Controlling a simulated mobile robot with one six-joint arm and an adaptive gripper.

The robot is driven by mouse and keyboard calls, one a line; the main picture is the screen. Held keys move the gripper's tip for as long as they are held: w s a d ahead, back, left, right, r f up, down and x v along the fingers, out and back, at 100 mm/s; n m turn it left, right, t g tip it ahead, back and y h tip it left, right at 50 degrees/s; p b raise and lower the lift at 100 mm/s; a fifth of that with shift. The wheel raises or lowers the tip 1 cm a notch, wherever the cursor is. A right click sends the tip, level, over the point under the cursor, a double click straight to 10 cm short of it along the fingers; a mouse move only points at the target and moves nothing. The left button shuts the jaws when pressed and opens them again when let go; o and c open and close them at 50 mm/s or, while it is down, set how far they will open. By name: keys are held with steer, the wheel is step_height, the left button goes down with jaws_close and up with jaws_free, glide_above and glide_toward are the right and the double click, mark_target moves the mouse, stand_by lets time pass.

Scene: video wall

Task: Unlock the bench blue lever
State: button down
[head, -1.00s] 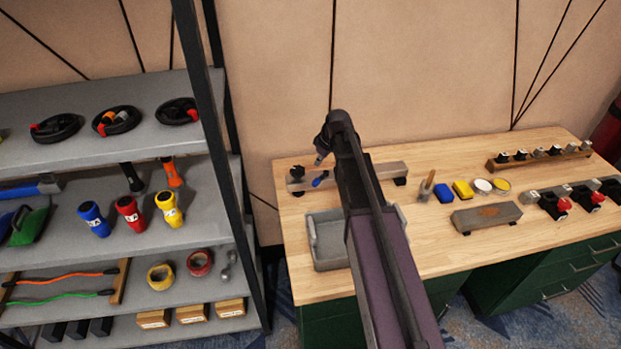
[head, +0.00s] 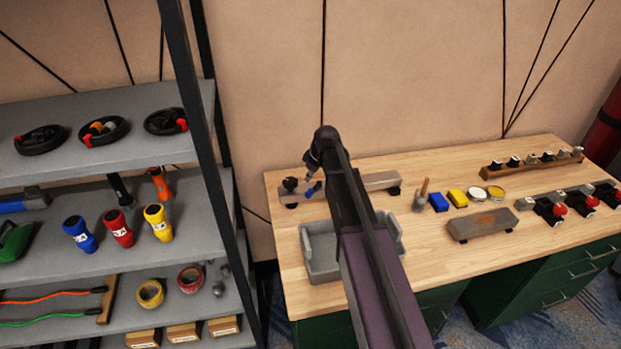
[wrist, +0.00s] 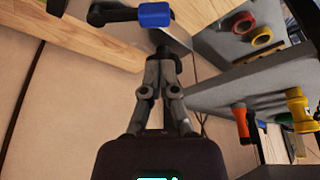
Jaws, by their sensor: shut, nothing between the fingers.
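The blue lever (head: 313,190) is on a grey bar fixture (head: 380,181) at the back left of the wooden bench. In the wrist view its blue handle (wrist: 155,14) shows at the top, with a black arm running left from it. My gripper (head: 308,173) is just above and behind the blue handle in the head view. In the wrist view my gripper (wrist: 166,50) has its fingers together and empty, close to the blue handle. I cannot tell whether they touch. My arm hides the middle of the fixture in the head view.
A grey open tray (head: 322,274) stands in front of the fixture, partly behind my arm. Blue and yellow blocks, tins and a grey block (head: 482,224) lie to the right. A loaded shelf (head: 110,240) stands left of the bench. Bare bench top lies between these things.

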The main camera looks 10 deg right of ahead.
mark_target(301, 194)
steer(key=shift+b+x, duration=3)
steer(key=shift+x, duration=0.5)
steer(key=shift+a, duration=0.1)
